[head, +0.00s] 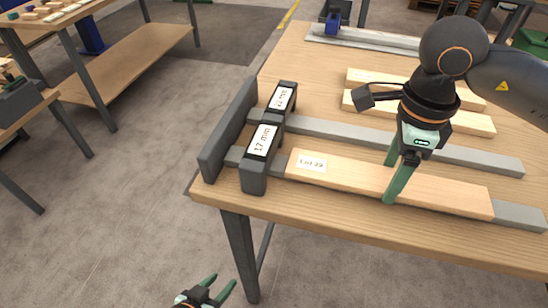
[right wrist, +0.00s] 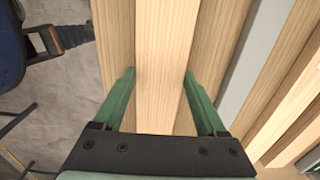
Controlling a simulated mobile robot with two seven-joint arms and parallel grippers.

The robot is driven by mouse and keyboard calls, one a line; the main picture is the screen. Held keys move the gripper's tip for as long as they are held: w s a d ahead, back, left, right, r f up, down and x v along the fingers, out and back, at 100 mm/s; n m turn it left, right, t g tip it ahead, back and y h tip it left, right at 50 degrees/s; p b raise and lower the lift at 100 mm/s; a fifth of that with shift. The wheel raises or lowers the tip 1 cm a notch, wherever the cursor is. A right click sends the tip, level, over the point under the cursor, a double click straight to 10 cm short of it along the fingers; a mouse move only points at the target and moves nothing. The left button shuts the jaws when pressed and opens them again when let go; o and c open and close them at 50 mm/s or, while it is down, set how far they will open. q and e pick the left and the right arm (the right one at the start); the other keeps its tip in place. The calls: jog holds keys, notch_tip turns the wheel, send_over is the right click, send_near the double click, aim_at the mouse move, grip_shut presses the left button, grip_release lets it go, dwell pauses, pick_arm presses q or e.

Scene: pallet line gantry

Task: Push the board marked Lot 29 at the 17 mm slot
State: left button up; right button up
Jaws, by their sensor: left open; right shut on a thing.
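The pale wooden board marked Lot 29 (head: 345,175) lies along the near grey rail (head: 520,215), its label near its left end. That end is a short gap from the dark block labelled 17 mm (head: 262,142); the slot opening itself is hard to make out. My right gripper (head: 393,182) is shut on the board around its middle, with a green finger on each side. The right wrist view shows the board (right wrist: 165,60) running between the fingers (right wrist: 160,78). My left gripper (head: 208,290) is open and empty, low in front of the table.
A second dark block (head: 282,97) with its own label stands behind the 17 mm block, at a second grey rail (head: 480,158). A dark upright plate (head: 228,130) stands left of both blocks. Two more boards (head: 375,105) lie further back.

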pick_arm(q)
jog(key=shift+f, duration=0.15)
pick_arm(e)
jog(key=shift+s+d+f, duration=0.1)
jog(key=shift+s+d, duration=0.05)
jog(key=shift+d, duration=0.35)
jog(key=o, duration=1.4)
jog(key=shift+r, duration=0.55)
pick_arm(q)
notch_tip(320, 180, up, 3)
jog(key=shift+f+p, duration=0.15)
jog(key=shift+p, duration=1.05)
pick_arm(e)
notch_tip(320, 180, up, 12)
jog(key=shift+f, duration=0.25)
